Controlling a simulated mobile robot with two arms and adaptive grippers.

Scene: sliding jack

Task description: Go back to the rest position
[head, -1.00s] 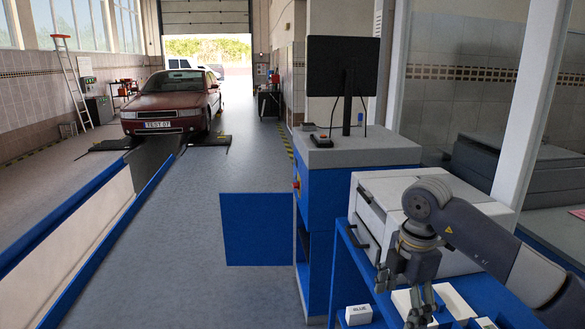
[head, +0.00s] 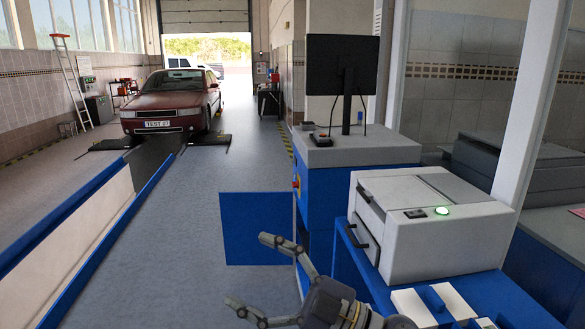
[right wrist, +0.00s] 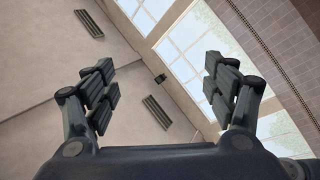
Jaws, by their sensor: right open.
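My right gripper (head: 250,275) is low in the middle of the head view, left of the blue bench, with its fingers spread and pointing left. It is open and empty. In the right wrist view its two fingers (right wrist: 160,90) stand wide apart with nothing between them, and the wall, windows and ceiling show behind. My left gripper is not in the head view.
A white machine (head: 430,230) with a lit green button stands on the blue bench (head: 500,290). A blue cabinet (head: 330,190) carries a monitor (head: 342,65). A blue panel (head: 252,228) is close beyond the gripper. A red car (head: 172,103) stands far left.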

